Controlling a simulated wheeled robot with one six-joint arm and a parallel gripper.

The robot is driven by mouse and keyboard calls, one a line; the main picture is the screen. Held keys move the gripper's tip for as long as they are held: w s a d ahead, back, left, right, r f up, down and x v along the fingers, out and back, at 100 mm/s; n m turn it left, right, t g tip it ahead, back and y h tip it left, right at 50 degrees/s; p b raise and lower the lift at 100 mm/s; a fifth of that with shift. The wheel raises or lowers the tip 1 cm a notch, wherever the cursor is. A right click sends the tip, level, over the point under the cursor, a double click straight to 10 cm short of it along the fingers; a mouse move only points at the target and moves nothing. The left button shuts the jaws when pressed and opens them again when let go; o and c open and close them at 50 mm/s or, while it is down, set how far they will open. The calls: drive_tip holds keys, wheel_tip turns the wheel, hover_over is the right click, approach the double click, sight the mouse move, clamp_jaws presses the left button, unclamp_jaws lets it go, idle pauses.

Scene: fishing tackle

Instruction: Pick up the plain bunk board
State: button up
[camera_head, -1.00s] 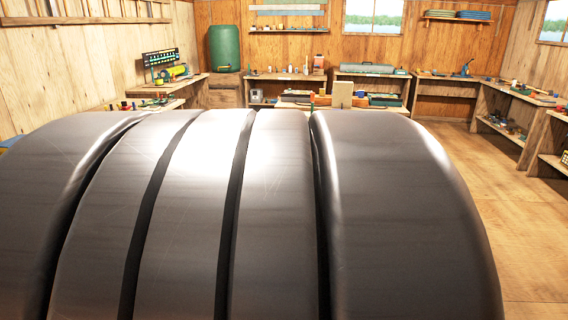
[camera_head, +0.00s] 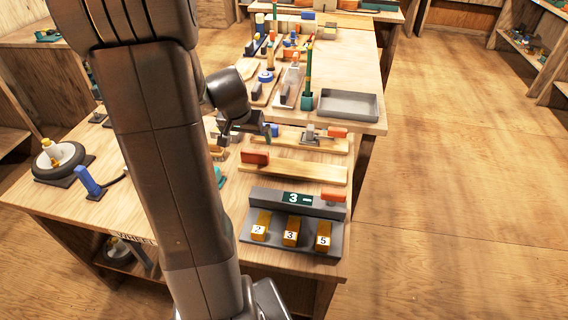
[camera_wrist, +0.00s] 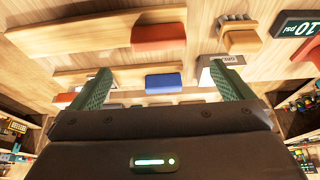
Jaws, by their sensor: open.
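Two pale wooden boards lie on the workbench, and I cannot tell by looks which is the plain bunk board. The nearer board (camera_head: 308,171) has a red block at its left end; it also shows in the wrist view (camera_wrist: 75,27). The farther board (camera_head: 290,142) has a blue block at one end. In the wrist view this board (camera_wrist: 115,76) and its blue block (camera_wrist: 163,83) lie between the fingers. My gripper (camera_wrist: 163,88) is open, with green fingers and nothing clearly held. In the head view my gripper (camera_head: 255,127) is low over the bench, partly hidden by my arm.
A grey rack (camera_head: 250,236) with numbered yellow blocks stands at the near right. A grey tray (camera_head: 348,105) and several tools lie farther back. A wheel (camera_head: 58,160) and a blue-handled item (camera_head: 88,182) are at left. Open floor (camera_head: 460,190) is at right.

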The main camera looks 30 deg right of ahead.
sight(254, 151)
drive_tip(key=x, duration=1.1)
drive_tip(key=shift+d, duration=0.1)
drive_tip(key=c, duration=1.1)
drive_tip(key=shift+r, duration=0.1)
